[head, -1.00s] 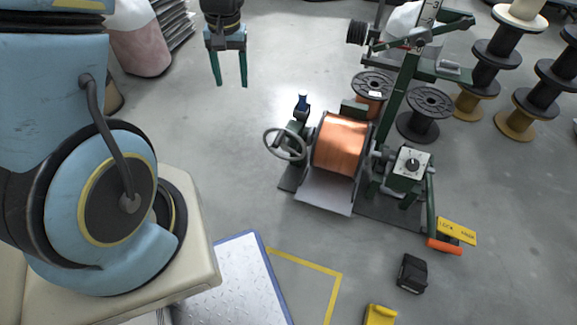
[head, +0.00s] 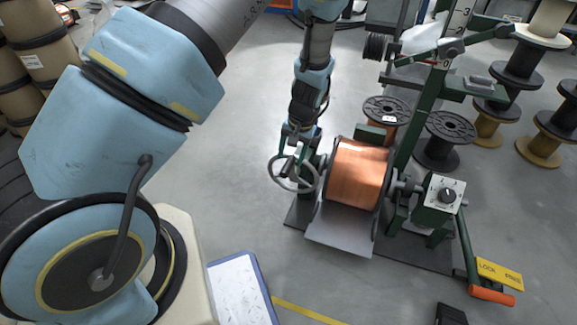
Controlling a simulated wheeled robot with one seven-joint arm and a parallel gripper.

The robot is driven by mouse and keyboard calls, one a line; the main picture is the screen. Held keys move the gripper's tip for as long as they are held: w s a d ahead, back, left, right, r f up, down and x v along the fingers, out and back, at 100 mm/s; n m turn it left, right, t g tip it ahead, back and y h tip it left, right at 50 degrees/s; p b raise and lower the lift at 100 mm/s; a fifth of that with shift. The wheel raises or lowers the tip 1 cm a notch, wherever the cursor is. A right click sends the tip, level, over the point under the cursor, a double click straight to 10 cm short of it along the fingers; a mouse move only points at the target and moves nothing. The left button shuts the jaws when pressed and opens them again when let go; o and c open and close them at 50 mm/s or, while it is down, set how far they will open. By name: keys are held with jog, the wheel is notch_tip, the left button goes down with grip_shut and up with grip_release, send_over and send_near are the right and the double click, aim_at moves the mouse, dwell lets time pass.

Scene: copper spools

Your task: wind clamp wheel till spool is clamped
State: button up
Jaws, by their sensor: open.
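The clamp wheel (head: 273,176) is a grey spoked handwheel on the left side of the green winding machine. The spool (head: 357,174), wound with copper wire, sits on the machine between the wheel side and the grey dial box (head: 441,195). My gripper (head: 291,163) points down at the wheel, with its dark green fingers overlapping the wheel's upper part in the head view. The fingers are open. I cannot tell whether they touch the wheel or straddle its rim. My wrist hides part of the machine behind it.
A grey plate (head: 340,238) lies below the spool. An orange-handled lever with a yellow tag (head: 499,271) sticks out at the lower right.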

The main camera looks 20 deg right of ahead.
aim_at(288, 165)
jog(key=shift+w+a+f+b, duration=0.15)
jog(key=shift+f, duration=0.8)
jog(key=shift+w+a+f+b, duration=0.1)
jog(key=shift+a+f+b, duration=0.05)
jog(key=shift+f, duration=0.8)
jog(key=shift+c, duration=0.3)
grip_shut()
